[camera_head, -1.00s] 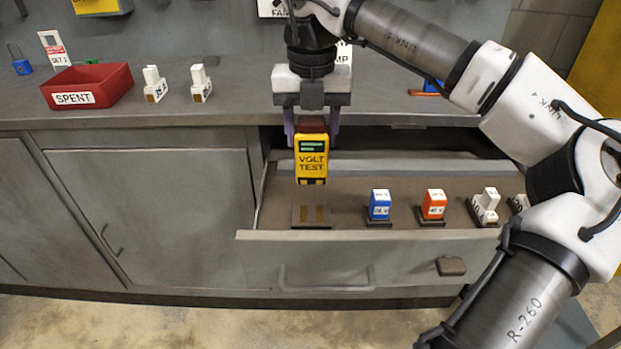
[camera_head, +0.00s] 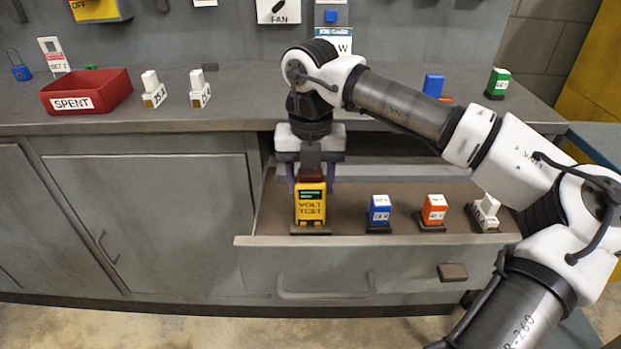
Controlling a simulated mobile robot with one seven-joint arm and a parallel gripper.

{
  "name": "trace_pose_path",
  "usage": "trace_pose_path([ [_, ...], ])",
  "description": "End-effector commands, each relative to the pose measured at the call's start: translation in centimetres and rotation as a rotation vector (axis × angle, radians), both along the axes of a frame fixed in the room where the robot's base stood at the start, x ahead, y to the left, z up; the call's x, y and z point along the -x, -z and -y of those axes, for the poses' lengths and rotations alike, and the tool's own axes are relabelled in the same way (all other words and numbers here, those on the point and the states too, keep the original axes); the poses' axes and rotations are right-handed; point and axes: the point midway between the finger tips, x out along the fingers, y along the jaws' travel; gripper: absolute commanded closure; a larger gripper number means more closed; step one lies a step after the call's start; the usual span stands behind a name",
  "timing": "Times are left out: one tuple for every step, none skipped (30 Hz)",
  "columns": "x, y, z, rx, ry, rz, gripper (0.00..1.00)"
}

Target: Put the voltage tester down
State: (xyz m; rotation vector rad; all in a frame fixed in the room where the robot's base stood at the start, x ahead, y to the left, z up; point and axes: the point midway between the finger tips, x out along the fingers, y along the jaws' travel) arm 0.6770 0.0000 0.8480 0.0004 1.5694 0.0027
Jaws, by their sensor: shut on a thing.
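The voltage tester (camera_head: 310,206) is yellow and black, marked VOLT TEST, and stands upright inside the open drawer (camera_head: 350,240). Its lower end is at the dark pad at the drawer's left end; whether it fully rests on the pad I cannot tell. My gripper (camera_head: 311,180) points straight down from above and is shut on the tester's dark red top.
In the drawer to the right stand a blue fuse (camera_head: 380,209), an orange fuse (camera_head: 433,208) and a white fuse (camera_head: 486,210). On the counter are a red SPENT bin (camera_head: 110,88), two white fuses (camera_head: 153,90), and blue and green blocks (camera_head: 497,83).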

Motion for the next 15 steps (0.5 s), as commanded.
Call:
trace_pose_path([
  [-0.01,0.33,0.01,0.0,0.0,0.0,0.78],
  [0.0,0.33,0.01,0.0,0.0,0.0,0.48],
  [0.0,0.22,0.01,0.0,0.0,0.0,0.43],
  [0.0,0.21,0.01,0.0,0.0,0.0,0.39],
  [0.0,0.21,0.01,0.0,0.0,0.0,0.35],
  [0.0,0.21,0.01,0.0,0.0,0.0,0.3],
  [0.0,0.21,0.01,0.0,0.0,0.0,0.28],
  [0.0,0.21,0.01,0.0,0.0,0.0,0.28],
  [0.0,0.21,0.01,0.0,0.0,0.0,0.28],
  [0.0,0.21,0.01,0.0,0.0,0.0,0.28],
  [0.0,0.21,0.01,0.0,0.0,0.0,0.28],
  [0.0,0.21,0.01,0.0,0.0,-0.001,0.28],
  [0.0,0.2,0.01,0.0,0.0,0.0,0.28],
  [0.0,0.19,0.01,0.0,0.0,0.0,0.28],
  [0.0,0.11,0.01,0.0,0.0,0.0,0.28],
])
